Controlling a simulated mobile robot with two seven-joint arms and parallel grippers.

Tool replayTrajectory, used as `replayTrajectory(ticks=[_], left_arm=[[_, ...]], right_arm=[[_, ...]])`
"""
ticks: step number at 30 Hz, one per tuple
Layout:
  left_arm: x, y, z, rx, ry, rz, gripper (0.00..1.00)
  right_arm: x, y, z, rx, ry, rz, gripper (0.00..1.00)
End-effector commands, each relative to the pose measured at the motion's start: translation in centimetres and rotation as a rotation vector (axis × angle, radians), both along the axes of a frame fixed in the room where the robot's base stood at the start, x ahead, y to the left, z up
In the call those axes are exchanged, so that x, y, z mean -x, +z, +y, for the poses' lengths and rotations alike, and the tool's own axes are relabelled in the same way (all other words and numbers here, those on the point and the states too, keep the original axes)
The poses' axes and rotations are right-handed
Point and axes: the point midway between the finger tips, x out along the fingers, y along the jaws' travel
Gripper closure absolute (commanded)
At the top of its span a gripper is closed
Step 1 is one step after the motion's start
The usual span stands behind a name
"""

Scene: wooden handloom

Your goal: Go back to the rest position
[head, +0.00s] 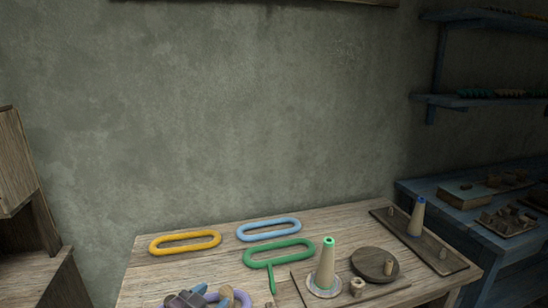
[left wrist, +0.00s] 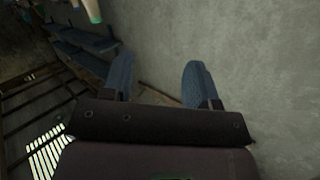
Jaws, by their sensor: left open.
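My left gripper (head: 188,298) shows at the bottom edge of the head view, in front of the table and partly cut off. In the left wrist view its two blue fingers (left wrist: 157,66) stand apart with nothing between them. A purple ring-shaped piece (head: 240,297) shows right beside it in the head view; whether they touch I cannot tell. My right gripper is not in view.
The wooden table (head: 340,228) holds yellow (head: 185,242), light blue (head: 268,229) and green (head: 279,252) loops. A green-topped cone (head: 326,265), a round dark disc (head: 375,265) and a blue-topped cone (head: 417,217) stand right. Blue shelves (head: 490,101) hang on the wall.

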Motion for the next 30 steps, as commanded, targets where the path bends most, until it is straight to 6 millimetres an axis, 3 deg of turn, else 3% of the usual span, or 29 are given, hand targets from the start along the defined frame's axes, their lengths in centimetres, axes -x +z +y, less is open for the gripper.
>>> replayTrajectory(ticks=[11,18,24,30], left_arm=[[10.3,-6.0,6.9,0.067,0.224,0.057,0.46],[18.6,-11.0,11.0,0.067,0.371,0.205,0.46],[25.3,-14.7,12.8,0.067,0.455,0.335,0.46],[28.4,-16.2,13.2,0.060,0.478,0.394,0.46]], right_arm=[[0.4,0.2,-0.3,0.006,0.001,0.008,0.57],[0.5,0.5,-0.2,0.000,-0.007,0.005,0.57],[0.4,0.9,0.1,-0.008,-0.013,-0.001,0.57],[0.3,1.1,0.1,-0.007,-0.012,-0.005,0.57]])
